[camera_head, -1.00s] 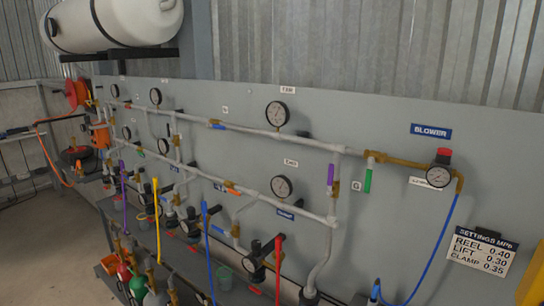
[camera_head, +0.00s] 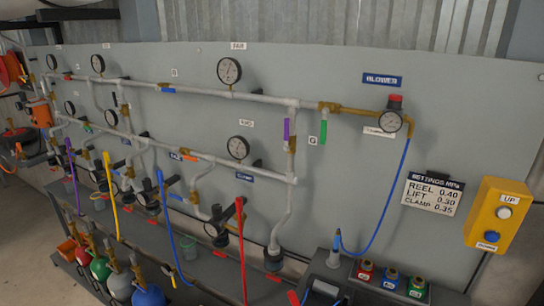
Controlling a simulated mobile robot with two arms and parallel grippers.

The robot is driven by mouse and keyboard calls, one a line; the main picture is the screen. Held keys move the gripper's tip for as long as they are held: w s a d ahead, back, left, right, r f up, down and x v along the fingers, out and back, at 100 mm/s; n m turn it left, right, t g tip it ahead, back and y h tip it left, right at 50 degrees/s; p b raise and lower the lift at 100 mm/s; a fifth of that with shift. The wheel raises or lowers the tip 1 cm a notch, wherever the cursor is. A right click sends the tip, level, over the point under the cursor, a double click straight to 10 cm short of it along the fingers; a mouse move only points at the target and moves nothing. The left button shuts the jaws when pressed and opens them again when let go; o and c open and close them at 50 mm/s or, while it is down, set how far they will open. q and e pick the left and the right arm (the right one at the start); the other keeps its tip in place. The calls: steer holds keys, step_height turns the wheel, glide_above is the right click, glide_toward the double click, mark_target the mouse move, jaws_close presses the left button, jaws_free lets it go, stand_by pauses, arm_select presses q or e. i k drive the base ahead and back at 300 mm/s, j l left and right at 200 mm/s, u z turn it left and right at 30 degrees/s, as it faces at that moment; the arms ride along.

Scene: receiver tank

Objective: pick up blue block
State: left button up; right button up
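A small blue block (camera_head: 390,281) with a brass-coloured round top sits at the lower right, on a dark surface below the wall panel. It is between a similar red block (camera_head: 365,270) and a similar green block (camera_head: 417,287). Nothing covers it from this angle. Neither of my grippers is in view.
A grey panel (camera_head: 330,185) carries pipes, gauges and valves. A blue hose (camera_head: 391,200) hangs from the blower gauge down to a nozzle (camera_head: 337,243) left of the blocks. A yellow UP/DOWN control box (camera_head: 497,215) is at the right. Coloured bottles (camera_head: 119,281) stand at lower left.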

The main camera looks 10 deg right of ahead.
mark_target(390, 277)
steer(key=z, duration=1.2)
steer(key=i+l, duration=0.1)
steer(key=l, duration=0.25)
steer(key=i+l, duration=0.1)
steer(key=l, duration=0.65)
steer(key=i+u, duration=0.05)
